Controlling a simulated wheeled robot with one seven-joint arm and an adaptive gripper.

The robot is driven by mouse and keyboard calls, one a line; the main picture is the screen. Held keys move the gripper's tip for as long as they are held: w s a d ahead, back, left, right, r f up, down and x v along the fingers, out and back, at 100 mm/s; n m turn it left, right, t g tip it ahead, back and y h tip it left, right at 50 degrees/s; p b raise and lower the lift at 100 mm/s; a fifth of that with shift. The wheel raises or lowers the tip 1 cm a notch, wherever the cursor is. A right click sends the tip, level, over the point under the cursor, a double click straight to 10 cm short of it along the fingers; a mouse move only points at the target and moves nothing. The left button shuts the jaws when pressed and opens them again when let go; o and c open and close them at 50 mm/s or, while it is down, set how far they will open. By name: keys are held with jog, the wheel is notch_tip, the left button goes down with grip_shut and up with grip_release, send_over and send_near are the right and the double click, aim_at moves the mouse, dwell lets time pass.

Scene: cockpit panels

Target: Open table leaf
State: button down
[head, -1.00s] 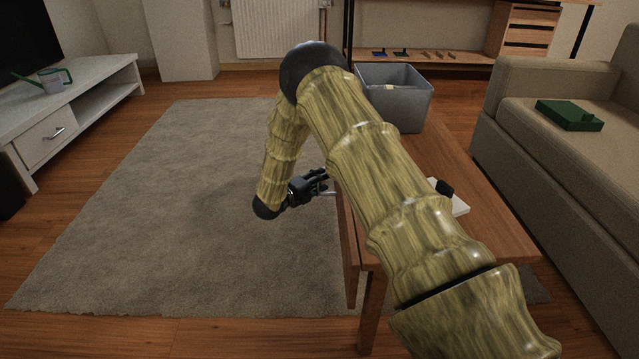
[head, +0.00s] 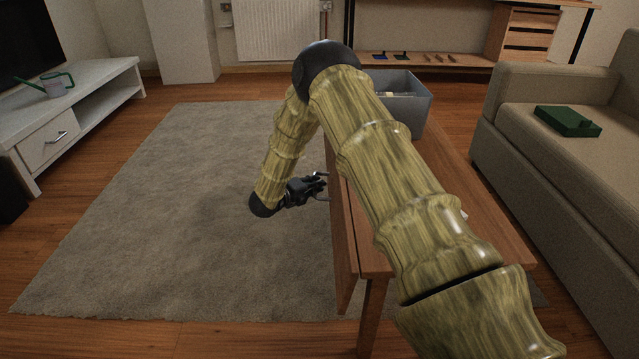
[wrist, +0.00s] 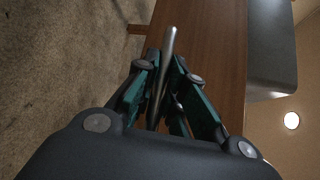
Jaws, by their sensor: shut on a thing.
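The wooden coffee table (head: 500,236) stands right of centre in the head view, partly behind my arm. Its leaf (head: 341,245) hangs steeply down along the table's left side. In the wrist view the leaf's wooden face (wrist: 212,45) fills the upper middle. A slim metal handle (wrist: 169,42) runs between my fingers there. My gripper (head: 322,184) is at the leaf's outer side, low beside the table. In the wrist view my gripper (wrist: 165,75) is closed around the handle. The far part of the leaf is hidden by my arm.
A grey bin (head: 408,105) stands at the table's far end. A sofa (head: 560,185) is close on the right. The grey rug (head: 170,210) left of the table is clear. A white TV bench (head: 80,115) stands at the far left.

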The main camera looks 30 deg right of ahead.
jog(key=w+a+r+m+t+y+p, duration=0.1)
jog(key=w+a+r+m+y+p, duration=0.1)
jog(key=a+r+m+y+p, duration=0.1)
jog(key=shift+a+r+y+p, duration=0.5)
jog(key=shift+r+p, duration=0.8)
jog(key=shift+p, duration=0.5)
jog(key=shift+w, duration=0.1)
jog(key=c, duration=1.5)
grip_release()
jog(key=shift+d, duration=0.1)
jog(key=shift+r, duration=0.1)
jog(key=v, duration=1.2)
jog(key=shift+d, duration=0.1)
